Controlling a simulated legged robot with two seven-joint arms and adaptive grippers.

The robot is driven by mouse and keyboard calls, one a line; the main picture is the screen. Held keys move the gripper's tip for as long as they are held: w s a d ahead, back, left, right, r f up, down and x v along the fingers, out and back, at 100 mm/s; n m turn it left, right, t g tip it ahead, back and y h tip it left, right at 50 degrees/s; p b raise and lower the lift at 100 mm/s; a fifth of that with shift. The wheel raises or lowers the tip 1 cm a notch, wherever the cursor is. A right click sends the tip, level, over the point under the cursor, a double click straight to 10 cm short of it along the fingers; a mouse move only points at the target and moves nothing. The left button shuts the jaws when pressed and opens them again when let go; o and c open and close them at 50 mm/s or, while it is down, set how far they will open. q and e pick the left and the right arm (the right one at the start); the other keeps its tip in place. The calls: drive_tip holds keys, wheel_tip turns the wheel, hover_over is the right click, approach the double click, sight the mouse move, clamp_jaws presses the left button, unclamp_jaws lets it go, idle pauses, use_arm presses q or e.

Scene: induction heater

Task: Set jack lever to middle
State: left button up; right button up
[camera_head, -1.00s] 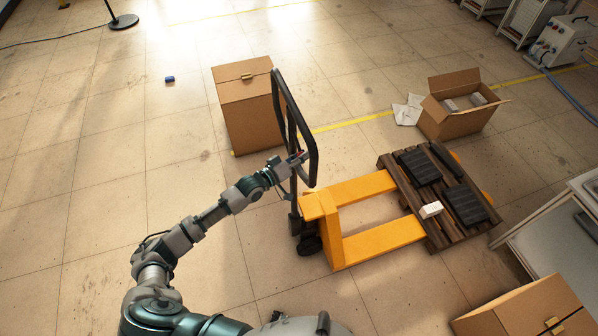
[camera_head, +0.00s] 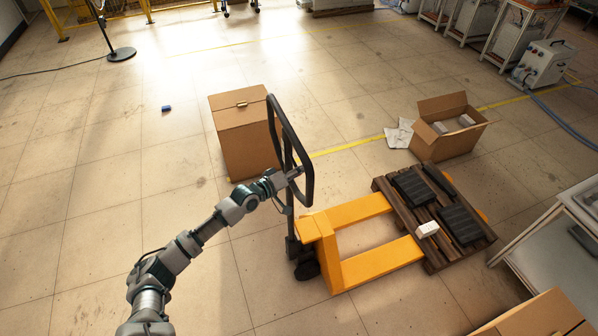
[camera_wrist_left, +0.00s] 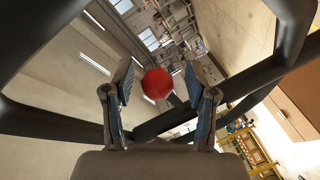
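The yellow pallet jack (camera_head: 345,215) stands in the middle of the head view, with its black loop handle (camera_head: 308,165) upright. The jack lever's red knob (camera_wrist_left: 157,83) shows clearly in the left wrist view, inside the handle frame (camera_wrist_left: 45,122). My left gripper (camera_head: 295,175) is at the handle's loop. In the wrist view its two blue-padded fingers (camera_wrist_left: 160,85) are apart, one on each side of the red knob, with visible gaps. The lever's stem is mostly hidden behind the knob. My right gripper is out of view.
A wooden pallet (camera_head: 430,262) with black items and a small white box (camera_head: 427,229) lies on the forks. A closed carton (camera_head: 245,140) stands close behind the handle. An open carton (camera_head: 450,128) is at the right.

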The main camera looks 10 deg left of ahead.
use_arm(q)
drive_tip(key=v, duration=1.2)
drive_tip(key=shift+w, duration=0.1)
